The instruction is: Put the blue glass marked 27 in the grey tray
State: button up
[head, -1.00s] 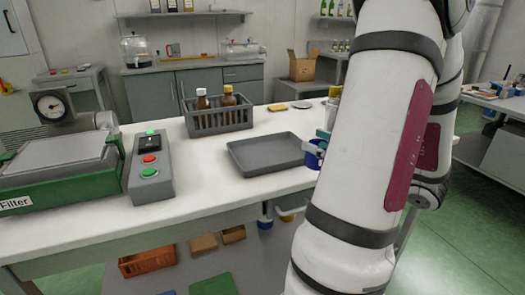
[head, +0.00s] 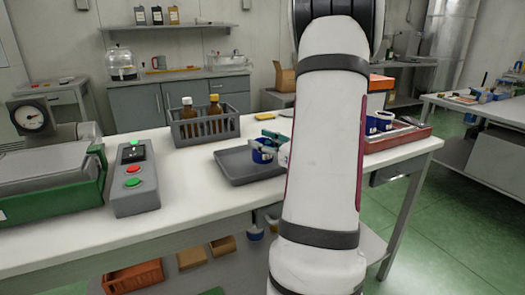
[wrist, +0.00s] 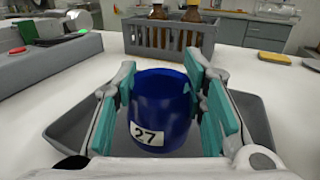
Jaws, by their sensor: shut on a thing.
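The blue glass (wrist: 160,108) stands upright between my fingers, and its white label reading 27 faces the wrist camera. My gripper (wrist: 166,95), with teal pads, is shut on it from both sides. In the head view the glass (head: 262,156) and my gripper (head: 270,143) are over the right part of the grey tray (head: 232,176). The tray (wrist: 258,121) also shows around and below the glass in the wrist view. I cannot tell whether the glass base touches the tray floor. My arm hides the tray's right end in the head view.
A grey crate (head: 205,130) with two brown bottles stands behind the tray. A control box (head: 134,180) and a green filter machine (head: 60,185) are at the left. More blue glasses (head: 378,122) stand at a red-edged tray (head: 400,141) on the right.

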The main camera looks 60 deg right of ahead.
jog(key=shift+f, duration=1)
jog(key=shift+f+b, duration=0.2)
jog(key=shift+b, duration=0.15)
jog(key=o, duration=1.2)
